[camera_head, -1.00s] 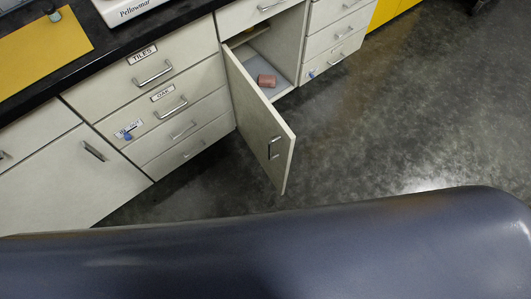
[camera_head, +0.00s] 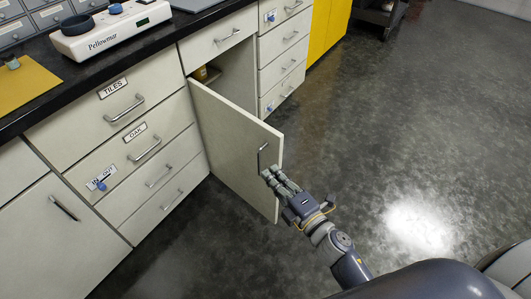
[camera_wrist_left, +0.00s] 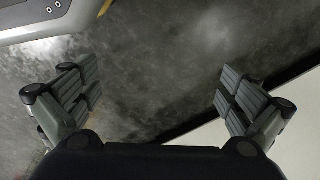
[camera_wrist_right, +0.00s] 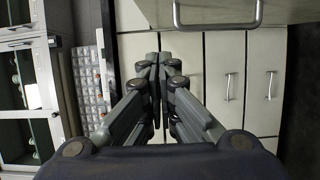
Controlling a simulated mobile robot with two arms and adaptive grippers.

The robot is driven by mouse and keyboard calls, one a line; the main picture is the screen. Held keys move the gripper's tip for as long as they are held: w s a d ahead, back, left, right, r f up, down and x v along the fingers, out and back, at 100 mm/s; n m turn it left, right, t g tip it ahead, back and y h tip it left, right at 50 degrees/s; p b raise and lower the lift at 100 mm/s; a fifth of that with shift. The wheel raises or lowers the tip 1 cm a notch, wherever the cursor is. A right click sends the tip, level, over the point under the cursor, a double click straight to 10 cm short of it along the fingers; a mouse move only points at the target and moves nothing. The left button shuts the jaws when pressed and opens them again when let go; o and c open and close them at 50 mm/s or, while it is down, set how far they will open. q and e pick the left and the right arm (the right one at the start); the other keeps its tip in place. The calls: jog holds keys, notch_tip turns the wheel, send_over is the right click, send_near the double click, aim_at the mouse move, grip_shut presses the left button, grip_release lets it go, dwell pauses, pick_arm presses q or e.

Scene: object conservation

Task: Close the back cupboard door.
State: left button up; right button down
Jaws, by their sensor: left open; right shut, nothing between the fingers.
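The pale cupboard door (camera_head: 230,130) stands open in the head view, swung out from the back counter, with a metal handle (camera_head: 262,160) near its free edge. My right gripper (camera_head: 268,172) is shut and empty. Its fingertips overlap the door's face just below the handle; I cannot tell whether they touch. In the right wrist view the closed fingers (camera_wrist_right: 160,62) point toward pale cabinet fronts. My left gripper (camera_wrist_left: 160,95) is open and empty in its wrist view, above dark floor. It does not show in the head view. The door hides most of the cupboard's inside.
Labelled drawers (camera_head: 150,145) stand left of the cupboard, and more drawers (camera_head: 285,50) stand right of it. A white scale (camera_head: 110,28) sits on the black countertop (camera_head: 165,38). The dark floor (camera_head: 400,130) right of the door is clear.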

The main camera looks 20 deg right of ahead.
aim_at(267, 148)
jog(key=shift+w+d, duration=0.15)
jog(key=shift+w, duration=1.5)
jog(key=shift+w+d, duration=0.2)
jog(key=shift+w, duration=1.5)
jog(key=shift+w+d, duration=0.15)
jog(key=shift+w, duration=1.5)
jog(key=shift+d, duration=0.1)
